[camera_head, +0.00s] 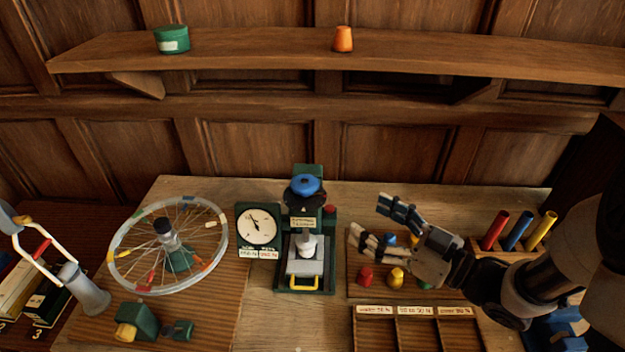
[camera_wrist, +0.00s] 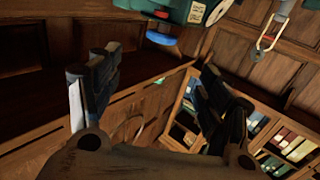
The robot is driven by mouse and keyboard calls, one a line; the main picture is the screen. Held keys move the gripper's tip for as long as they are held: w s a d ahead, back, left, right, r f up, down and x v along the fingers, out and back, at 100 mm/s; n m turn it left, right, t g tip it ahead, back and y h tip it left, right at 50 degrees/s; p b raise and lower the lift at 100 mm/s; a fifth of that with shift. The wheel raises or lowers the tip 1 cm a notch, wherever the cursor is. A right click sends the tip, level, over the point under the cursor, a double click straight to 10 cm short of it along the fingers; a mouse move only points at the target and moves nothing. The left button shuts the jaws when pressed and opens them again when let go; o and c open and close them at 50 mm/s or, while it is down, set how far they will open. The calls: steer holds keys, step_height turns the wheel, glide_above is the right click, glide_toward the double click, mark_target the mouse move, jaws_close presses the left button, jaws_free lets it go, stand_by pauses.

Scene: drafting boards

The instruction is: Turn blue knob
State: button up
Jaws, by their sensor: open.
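The blue knob (camera_head: 305,185) sits on top of the green press-like device (camera_head: 314,172) at the middle of the bench. My gripper (camera_head: 368,215) is open and empty to the right of the device, with its fingers pointing left toward it. It is apart from the knob and looks a little lower in the picture. In the wrist view my gripper (camera_wrist: 158,68) shows both fingers spread with nothing between them. A blue disc, apparently the knob (camera_wrist: 161,39), shows beyond and above the fingers, beside a green body.
A dial gauge (camera_head: 257,226) stands left of the device, and a spoked wheel (camera_head: 168,245) lies farther left. A red button (camera_head: 330,209) is near the knob. Small coloured pegs, including a red one (camera_head: 365,276), stand below my gripper. A compartment tray (camera_head: 376,312) is in front.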

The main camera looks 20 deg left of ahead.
mark_target(294, 177)
steer(key=b+x, duration=0.1)
steer(key=x, duration=1)
steer(key=b+x, duration=0.1)
steer(key=x, duration=0.5)
steer(key=shift+s+a+b, duration=0.2)
steer(key=shift+a+b, duration=0.05)
steer(key=shift+b, duration=0.05)
steer(key=shift+c, duration=0.6)
steer(key=c, duration=0.9)
steer(key=shift+c, duration=0.3)
